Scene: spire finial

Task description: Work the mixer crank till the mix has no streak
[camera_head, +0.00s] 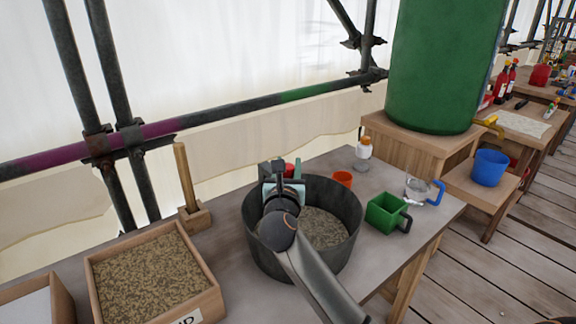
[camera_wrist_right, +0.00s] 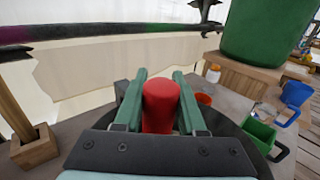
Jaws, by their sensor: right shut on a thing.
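The mixer tub (camera_head: 352,240), a dark grey round bucket, stands on the bench in the middle of the head view. Grey-brown speckled mix (camera_head: 322,228) shows in its right half; my arm hides the rest. I cannot tell whether streaks run through it. My right gripper (camera_head: 284,186) is over the tub's far left part. In the right wrist view, its green fingers (camera_wrist_right: 160,92) are closed on both sides of the red crank handle (camera_wrist_right: 161,108). The handle's top also shows in the head view (camera_head: 289,169). The rest of the crank is hidden. My left gripper is out of view.
A wooden sand box (camera_head: 155,275) and a wooden block with an upright stick (camera_head: 186,180) stand left. An orange cup (camera_head: 342,179), white bottle (camera_head: 363,150), green scoop (camera_head: 384,213) and clear jug (camera_head: 418,188) stand right. A green barrel (camera_head: 443,70) rises behind.

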